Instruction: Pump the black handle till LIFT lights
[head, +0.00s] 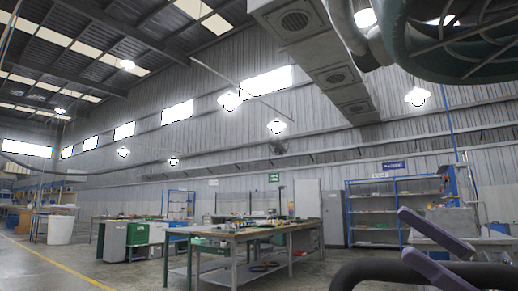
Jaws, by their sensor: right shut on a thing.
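My right gripper (404,234) shows at the bottom right as two purple fingers reaching up and to the left. A thick black curved bar (365,272), which looks like the black handle, runs along the bottom right edge at the fingers. The right gripper is shut on it; the exact contact is partly hidden and cut off by the frame. My left gripper is not in view. No LIFT light or label can be made out.
A large dark green ribbed round thing (450,45) hangs close at the top right, beside pale hoses (345,35). A grey duct (315,50) runs overhead. Workbenches (285,232) and a blue shelf (385,205) stand farther back. Open floor lies at the left.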

